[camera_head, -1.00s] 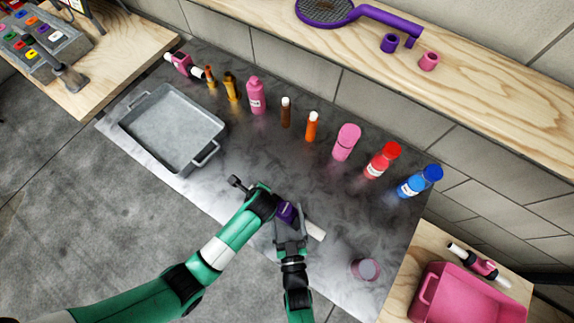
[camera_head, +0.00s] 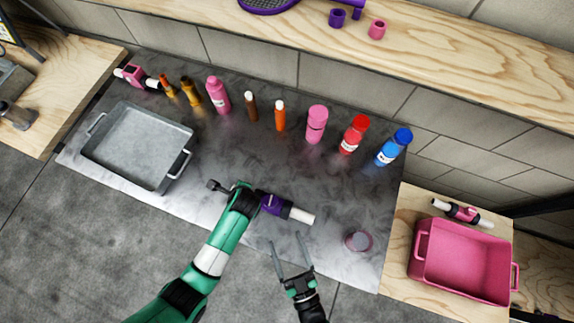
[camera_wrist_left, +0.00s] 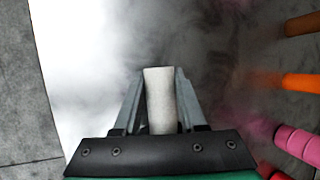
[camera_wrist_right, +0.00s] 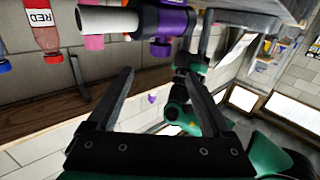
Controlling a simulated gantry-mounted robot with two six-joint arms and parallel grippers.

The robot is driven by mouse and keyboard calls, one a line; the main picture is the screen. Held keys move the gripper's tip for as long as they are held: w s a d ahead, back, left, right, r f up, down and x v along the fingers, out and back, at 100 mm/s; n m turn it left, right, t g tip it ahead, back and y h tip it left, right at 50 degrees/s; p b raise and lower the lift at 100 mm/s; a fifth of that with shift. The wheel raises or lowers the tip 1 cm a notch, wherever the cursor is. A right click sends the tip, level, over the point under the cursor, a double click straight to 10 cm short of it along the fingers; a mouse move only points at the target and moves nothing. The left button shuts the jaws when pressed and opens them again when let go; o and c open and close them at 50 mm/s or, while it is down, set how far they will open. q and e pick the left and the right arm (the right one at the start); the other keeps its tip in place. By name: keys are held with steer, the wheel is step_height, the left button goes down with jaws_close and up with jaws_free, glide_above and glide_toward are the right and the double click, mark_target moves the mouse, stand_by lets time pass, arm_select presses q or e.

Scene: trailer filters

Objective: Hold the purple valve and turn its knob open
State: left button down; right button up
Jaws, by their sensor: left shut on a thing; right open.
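The purple valve (camera_head: 273,204) has a purple body with a white pipe end pointing right in the head view. My left gripper (camera_wrist_left: 160,100) is shut on the valve, with a white pipe end between its fingers in the left wrist view. My left arm hides part of the valve in the head view. My right gripper (camera_head: 289,249) is open and empty, just below and apart from the valve. In the right wrist view the valve (camera_wrist_right: 172,22) shows beyond the open fingers (camera_wrist_right: 163,95), with a purple knob (camera_wrist_right: 160,47) on its side.
A grey tray (camera_head: 108,167) lies at left. Several bottles, including a red one (camera_head: 354,135) and a blue one (camera_head: 394,147), line the back. A pink round item (camera_head: 359,241) stands right of my right gripper. A pink bin (camera_head: 425,262) and a pink valve (camera_head: 463,213) are at far right.

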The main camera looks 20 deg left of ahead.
steer(key=shift+c, duration=1)
steer(key=w+r+n+y, duration=0.2)
steer(key=w+r+y, duration=0.2)
steer(key=r, duration=0.1)
steer(key=n+g, duration=0.2)
steer(key=g, duration=0.3)
glide_toward(275, 206)
steer(key=x, duration=1.2)
steer(key=shift+w+f, duration=0.1)
steer(key=shift+f, duration=0.15)
